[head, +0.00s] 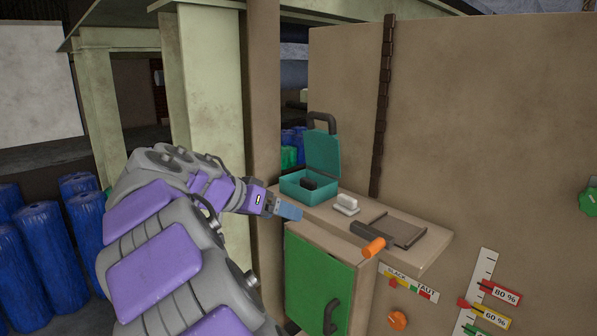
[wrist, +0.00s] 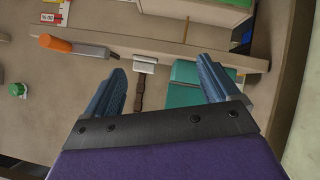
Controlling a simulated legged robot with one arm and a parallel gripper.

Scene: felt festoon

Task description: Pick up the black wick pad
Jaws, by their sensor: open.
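A small black block (head: 308,184), which looks like the black wick pad, lies inside the open teal box (head: 297,190) at the left end of the shelf. The box's lid stands raised at the back. In the wrist view, which is turned over, the teal box (wrist: 187,92) shows between the fingers, but I cannot make out the pad there. My gripper (head: 288,211) is in front and to the left of the shelf, apart from the box. In the wrist view my gripper (wrist: 160,68) is open, with nothing between its blue fingers.
A white block with a grey base (head: 346,204) sits right of the box. An orange-handled tool (head: 373,246) and a flat dark plate (head: 402,230) lie farther right. A green cabinet door (head: 318,280) is below the shelf. A tan post (head: 263,100) stands at left.

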